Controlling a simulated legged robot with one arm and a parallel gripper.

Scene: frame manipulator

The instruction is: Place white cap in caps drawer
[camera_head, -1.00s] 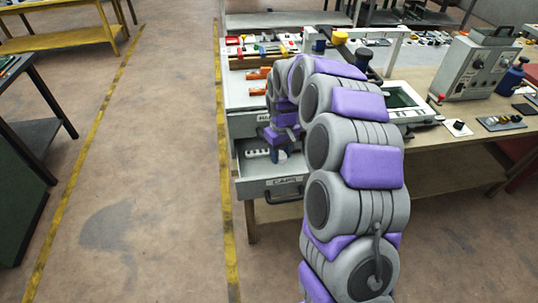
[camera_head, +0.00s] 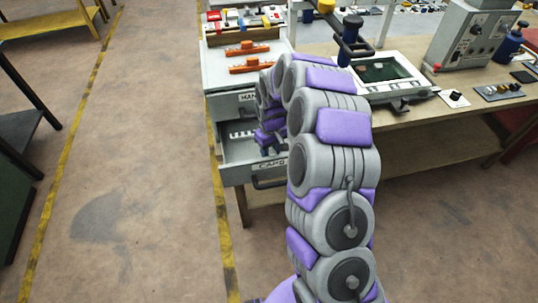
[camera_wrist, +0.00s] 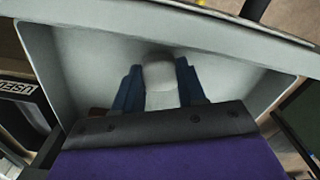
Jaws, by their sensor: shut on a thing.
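The open caps drawer (camera_head: 251,177) is labelled "CAPS" and sits low in the cabinet, with several small white items inside it at the left. My gripper (camera_head: 271,148) is at the right side of this drawer, partly hidden by my arm. In the wrist view, the two blue fingers of my gripper (camera_wrist: 160,88) are shut on a white cap (camera_wrist: 159,76). The pale inside of a drawer (camera_wrist: 95,62) surrounds the cap and fingers. I cannot tell whether the cap touches the drawer floor.
Another drawer (camera_head: 232,104) is just above the caps drawer. Orange parts (camera_head: 248,64) lie on the surface above. A workbench (camera_head: 425,125) with a grey machine (camera_head: 478,38) stands to the right. A "USED" label (camera_wrist: 17,88) shows in the wrist view.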

